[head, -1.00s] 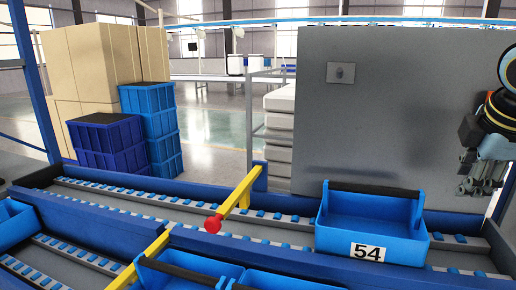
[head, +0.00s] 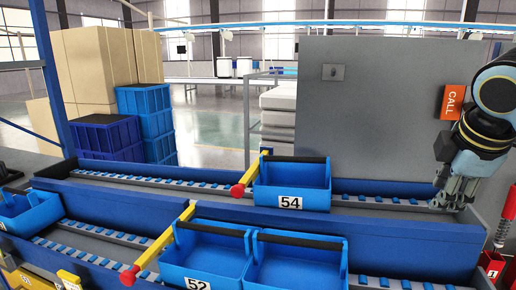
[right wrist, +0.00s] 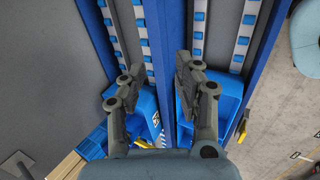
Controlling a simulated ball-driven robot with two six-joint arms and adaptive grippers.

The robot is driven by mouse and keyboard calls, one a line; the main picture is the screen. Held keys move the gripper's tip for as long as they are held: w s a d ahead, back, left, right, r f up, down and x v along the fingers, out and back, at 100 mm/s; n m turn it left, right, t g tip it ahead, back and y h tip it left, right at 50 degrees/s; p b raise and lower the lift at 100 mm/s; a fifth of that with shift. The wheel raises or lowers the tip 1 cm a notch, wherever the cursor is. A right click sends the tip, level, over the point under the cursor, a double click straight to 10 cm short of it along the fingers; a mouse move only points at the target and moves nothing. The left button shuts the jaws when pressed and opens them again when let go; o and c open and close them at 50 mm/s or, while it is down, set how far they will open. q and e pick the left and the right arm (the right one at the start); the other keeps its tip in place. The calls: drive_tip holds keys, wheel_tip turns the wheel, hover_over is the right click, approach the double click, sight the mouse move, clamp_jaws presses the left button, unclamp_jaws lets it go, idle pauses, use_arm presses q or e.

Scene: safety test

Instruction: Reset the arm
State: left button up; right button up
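My right gripper (head: 452,205) hangs fingers down at the right of the head view, in front of the grey panel and above the roller track. Its fingers show apart and empty in the right wrist view (right wrist: 158,82), with blue bins and roller tracks beyond them. The blue bin marked 54 (head: 312,200) stands on the back track, close to a yellow bar with a red knob (head: 237,190). A second yellow bar (head: 165,245) crosses the front track beside the blue bin marked 52 (head: 200,265). My left gripper is out of view.
The grey panel (head: 385,120) stands behind the track, with an orange CALL sign (head: 454,102) near my right arm. Another blue bin (head: 300,268) stands beside bin 52. The back track (head: 385,199) is clear between bin 54 and my right gripper. Stacked blue crates (head: 145,100) stand at the back left.

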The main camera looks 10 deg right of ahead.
drive_tip(key=s+a+f+m+g+y, duration=0.1)
drive_tip(key=s+a+f+m, duration=0.55)
drive_tip(key=s+f, duration=0.2)
drive_tip(key=s+a+f+m+y, duration=0.1)
drive_tip(key=s+a+f+m, duration=0.4)
drive_tip(key=s+a+f, duration=0.4)
drive_tip(key=s+d+f+g+b, duration=0.15)
drive_tip(key=f+b, duration=0.25)
drive_tip(key=f, duration=1.1)
drive_tip(key=s+d+f+b, duration=0.1)
drive_tip(key=d+f+b, duration=0.2)
drive_tip(key=f, duration=1.1)
use_arm(q)
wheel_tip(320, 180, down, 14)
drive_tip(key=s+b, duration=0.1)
drive_tip(key=b, duration=0.5)
drive_tip(key=shift+b, duration=0.35)
use_arm(e)
drive_tip(key=s+f, duration=0.9)
drive_tip(key=f, duration=0.3)
drive_tip(key=s+d+f+g, duration=0.1)
drive_tip(key=s+f, duration=0.9)
drive_tip(key=f, duration=0.2)
drive_tip(key=shift+s+d+f, duration=0.2)
drive_tip(key=shift+d, duration=0.05)
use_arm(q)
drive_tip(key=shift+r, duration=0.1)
use_arm(e)
drive_tip(key=shift+g, duration=0.25)
